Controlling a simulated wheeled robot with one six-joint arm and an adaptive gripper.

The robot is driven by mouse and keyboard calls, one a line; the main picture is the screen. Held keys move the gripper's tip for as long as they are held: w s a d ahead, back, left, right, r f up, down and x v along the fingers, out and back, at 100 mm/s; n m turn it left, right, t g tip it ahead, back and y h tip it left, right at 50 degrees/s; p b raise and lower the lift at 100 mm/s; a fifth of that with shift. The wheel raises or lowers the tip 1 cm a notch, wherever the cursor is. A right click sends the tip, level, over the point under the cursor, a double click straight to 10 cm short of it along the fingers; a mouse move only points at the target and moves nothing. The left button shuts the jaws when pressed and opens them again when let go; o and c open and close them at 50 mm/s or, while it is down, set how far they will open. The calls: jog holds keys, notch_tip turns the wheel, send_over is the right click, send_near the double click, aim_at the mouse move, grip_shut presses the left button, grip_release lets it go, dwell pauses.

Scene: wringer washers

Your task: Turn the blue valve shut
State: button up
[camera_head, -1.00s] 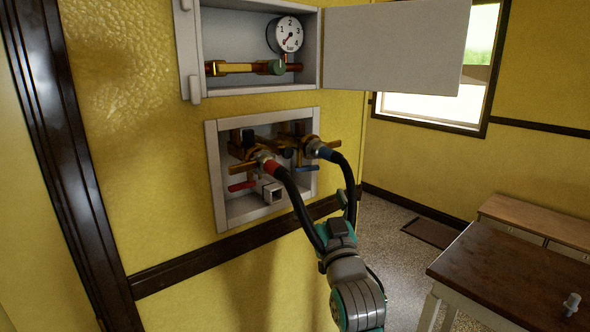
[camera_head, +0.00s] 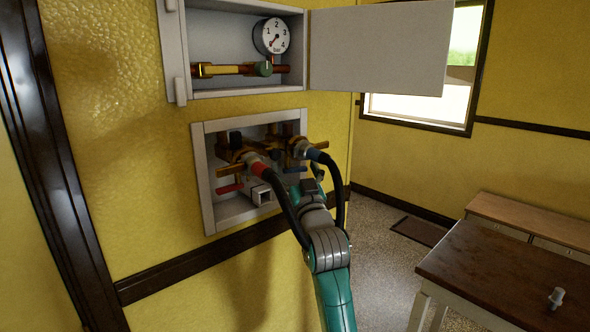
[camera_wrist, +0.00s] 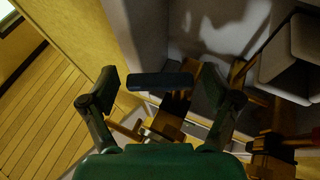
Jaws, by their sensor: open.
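The blue valve shows in the wrist view as a dark blue bar handle (camera_wrist: 160,81), lying crosswise between my fingers. In the head view only a sliver of its blue handle (camera_head: 296,169) shows behind the hoses and my gripper. My gripper (camera_wrist: 166,92) is open, with one finger off each end of the handle; I see no clear contact. In the head view my gripper (camera_head: 311,184) reaches into the recessed wall box (camera_head: 205,190), below the blue-collared hose fitting (camera_head: 316,155). Its fingertips are hidden there.
A red valve handle (camera_head: 229,188) sits left of the blue one. Two black hoses (camera_head: 290,207) hang close to my gripper and arm. Above is an open cabinet with a gauge (camera_head: 271,36) and a green knob (camera_head: 264,69). A wooden table (camera_head: 500,270) stands right.

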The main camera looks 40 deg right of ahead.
jog(key=c, duration=1.2)
jog(key=shift+o, duration=0.2)
